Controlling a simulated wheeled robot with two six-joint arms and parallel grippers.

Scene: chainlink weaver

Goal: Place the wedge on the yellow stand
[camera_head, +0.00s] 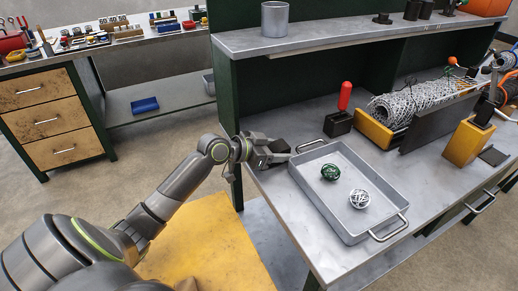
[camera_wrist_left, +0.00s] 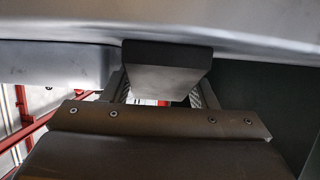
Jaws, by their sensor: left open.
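The wedge looks to be the small dark block (camera_head: 280,146) at the left edge of the workbench, left of the metal tray. In the left wrist view a dark-topped block with a grey sloping face (camera_wrist_left: 165,77), likely the same wedge, sits between the two fingers. My left gripper (camera_head: 273,157) is at that block with its jaws open around it; contact cannot be told. The yellow stand looks to be the upright yellow block (camera_head: 463,145) at the bench's right, with a dark piece on top. My right gripper is not in view.
A metal tray (camera_head: 309,190) with a green ball (camera_head: 330,172) and a silver wire ball (camera_head: 359,198) lies on the bench. Behind are a red-handled tool (camera_head: 345,96), a wire-mesh roll (camera_head: 420,102) and a dark upright plate (camera_head: 437,124). A shelf (camera_head: 330,36) overhangs the back.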

